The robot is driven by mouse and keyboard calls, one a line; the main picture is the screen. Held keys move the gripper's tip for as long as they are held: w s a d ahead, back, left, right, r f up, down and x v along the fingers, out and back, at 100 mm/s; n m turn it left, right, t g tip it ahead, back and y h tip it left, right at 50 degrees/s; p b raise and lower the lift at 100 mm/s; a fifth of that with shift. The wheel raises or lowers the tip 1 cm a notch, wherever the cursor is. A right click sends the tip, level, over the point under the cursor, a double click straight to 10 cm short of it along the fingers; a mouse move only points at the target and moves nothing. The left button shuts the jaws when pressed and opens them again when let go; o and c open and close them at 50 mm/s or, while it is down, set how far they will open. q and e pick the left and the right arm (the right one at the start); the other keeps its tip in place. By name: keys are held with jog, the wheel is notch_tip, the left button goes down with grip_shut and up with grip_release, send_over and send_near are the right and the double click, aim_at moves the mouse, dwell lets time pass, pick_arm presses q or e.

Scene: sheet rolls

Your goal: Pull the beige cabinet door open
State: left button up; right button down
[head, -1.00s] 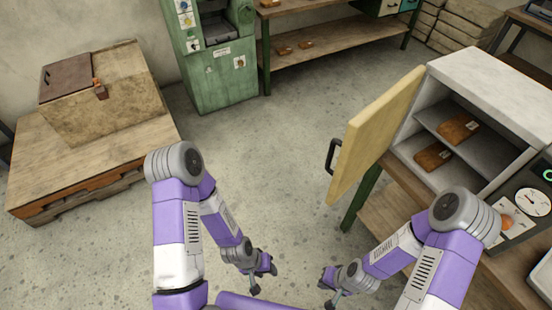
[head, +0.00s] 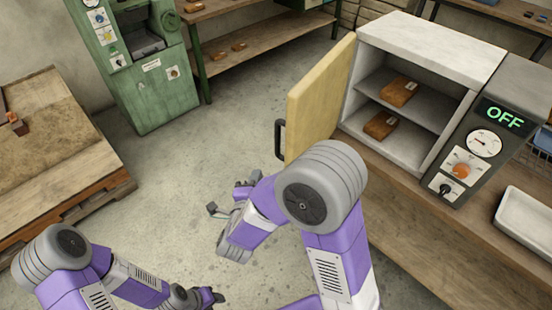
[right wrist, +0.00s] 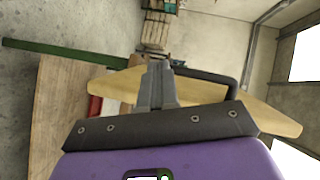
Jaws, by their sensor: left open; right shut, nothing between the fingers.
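The beige cabinet door (head: 318,100) stands swung open at the left side of the pale cabinet (head: 432,45). Its black handle (head: 280,138) is on the outer face; the door (right wrist: 275,117) and handle (right wrist: 215,77) also show in the right wrist view. My right gripper (head: 226,197) is left of and below the handle in the head view. In the right wrist view its fingers (right wrist: 156,85) are shut and empty, overlapping the handle's left part; I cannot tell whether they touch. My left gripper (head: 212,298) is open and low, away from the door.
Brown blocks (head: 398,91) lie on the cabinet's shelves. A control panel (head: 470,160) reading OFF adjoins it on the wooden bench (head: 420,240). A white tray (head: 525,220) is at right. A wooden platform (head: 60,190) stands left, a green machine (head: 150,85) behind. The floor between is clear.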

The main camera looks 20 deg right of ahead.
aim_at(277, 149)
jog(key=s+r+m+h+b, duration=0.1)
jog(key=s+r+m+h, duration=0.3)
jog(key=r+m, duration=0.2)
pick_arm(q)
notch_tip(277, 149, down, 3)
jog(key=shift+r+b, duration=0.15)
jog(key=shift+b, duration=0.25)
pick_arm(e)
jog(key=x, duration=1)
jog(key=shift+s+d, duration=0.2)
jog(key=shift+d, duration=0.05)
jog(key=shift+f, duration=0.1)
